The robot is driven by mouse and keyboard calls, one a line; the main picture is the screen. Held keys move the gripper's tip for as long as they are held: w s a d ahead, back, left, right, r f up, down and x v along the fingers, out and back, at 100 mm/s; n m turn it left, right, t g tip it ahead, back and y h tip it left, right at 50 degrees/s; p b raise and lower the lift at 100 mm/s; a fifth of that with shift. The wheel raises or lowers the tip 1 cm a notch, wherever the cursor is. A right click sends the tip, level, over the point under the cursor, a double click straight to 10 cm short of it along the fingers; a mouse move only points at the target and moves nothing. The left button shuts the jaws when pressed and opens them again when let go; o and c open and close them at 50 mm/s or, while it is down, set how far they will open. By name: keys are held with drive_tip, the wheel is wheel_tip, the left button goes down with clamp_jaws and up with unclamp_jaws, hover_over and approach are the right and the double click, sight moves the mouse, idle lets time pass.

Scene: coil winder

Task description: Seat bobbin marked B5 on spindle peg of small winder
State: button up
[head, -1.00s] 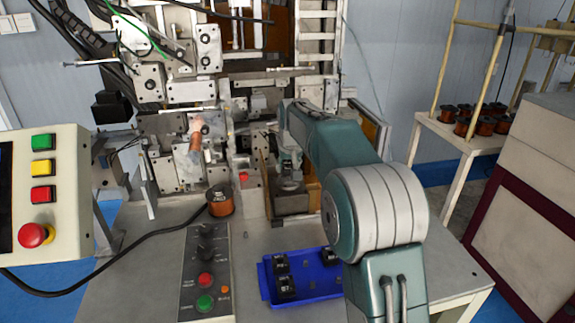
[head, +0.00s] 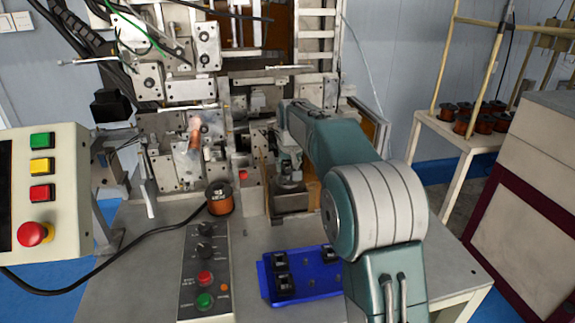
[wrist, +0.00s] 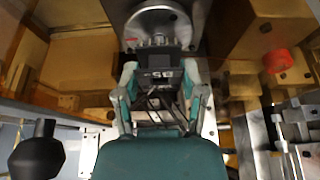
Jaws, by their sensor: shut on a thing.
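My gripper (wrist: 160,98) is shut on a black bobbin (wrist: 160,75) whose label reads B5 upside down in the wrist view. Just beyond the bobbin is a round metal disc (wrist: 158,22) with a small hub on the winder, which I take for the spindle face. The bobbin overlaps its near edge in that view; I cannot tell whether they touch, and any peg behind the bobbin is hidden. In the head view my gripper (head: 290,180) is small and dark beside the winder (head: 252,150), partly screened by my arm, and the bobbin cannot be made out there.
A blue tray (head: 316,287) with several black bobbins lies on the bench front. A copper-wound bobbin (head: 220,200) stands left of my gripper. A button panel (head: 206,262) and a control box (head: 50,190) are at left. A red knob (wrist: 277,62) is to the right in the wrist view.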

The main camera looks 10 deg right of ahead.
drive_tip(key=shift+f, duration=0.8)
drive_tip(key=o, duration=0.8)
drive_tip(key=v, duration=1.2)
